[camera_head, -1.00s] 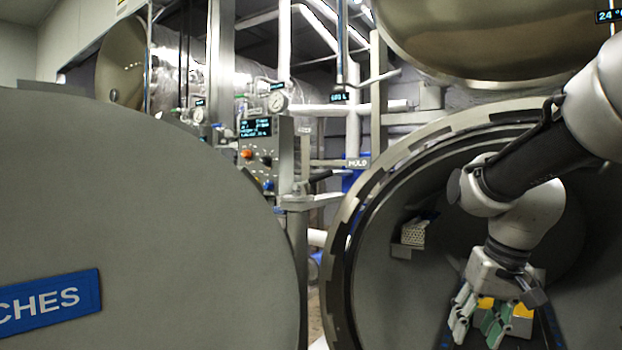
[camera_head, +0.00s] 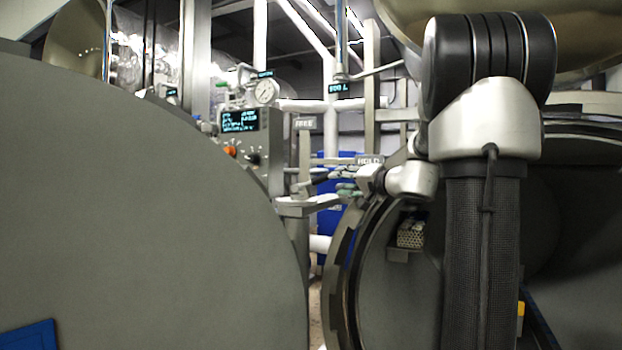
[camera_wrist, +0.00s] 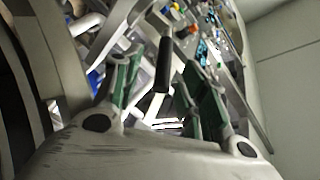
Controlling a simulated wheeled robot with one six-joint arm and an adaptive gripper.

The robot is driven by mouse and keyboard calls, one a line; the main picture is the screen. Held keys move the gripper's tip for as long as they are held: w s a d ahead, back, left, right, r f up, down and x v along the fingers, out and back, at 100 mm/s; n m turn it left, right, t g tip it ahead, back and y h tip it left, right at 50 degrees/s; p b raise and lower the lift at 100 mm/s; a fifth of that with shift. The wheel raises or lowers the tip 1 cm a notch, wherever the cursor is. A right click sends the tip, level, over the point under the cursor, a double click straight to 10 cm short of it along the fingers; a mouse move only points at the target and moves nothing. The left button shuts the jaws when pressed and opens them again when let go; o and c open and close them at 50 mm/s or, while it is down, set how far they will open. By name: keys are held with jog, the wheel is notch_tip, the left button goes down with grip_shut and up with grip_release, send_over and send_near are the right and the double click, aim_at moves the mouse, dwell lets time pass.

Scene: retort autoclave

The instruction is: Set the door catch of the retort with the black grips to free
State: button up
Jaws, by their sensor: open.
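The door catch is a lever with a black grip (camera_head: 318,178), on a grey post between the two round retort doors or openings in the head view. It lies roughly level, nearer the HOLD plate (camera_head: 369,160) than the upright FREE plate (camera_head: 305,123). My gripper (camera_head: 343,182) is at the lever, partly overlapping it in the head view. In the wrist view the black grip (camera_wrist: 163,65) shows between the two open green-padded fingers of my gripper (camera_wrist: 162,82). The fingers are apart from it there; how deep it sits between them is unclear.
A large grey door (camera_head: 140,220) fills the left. The open retort mouth (camera_head: 343,262) stands at the right behind my arm. A control panel (camera_head: 243,135) with a screen and orange knob, a gauge (camera_head: 265,92) and white pipes are behind the catch.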

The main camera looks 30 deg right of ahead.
aim_at(326, 177)
jog(key=shift+n, duration=0.5)
jog(key=x, duration=0.5)
jog(key=r+x, duration=0.1)
jog(key=x, duration=0.2)
jog(key=shift+w+d+r, duration=0.1)
grip_shut()
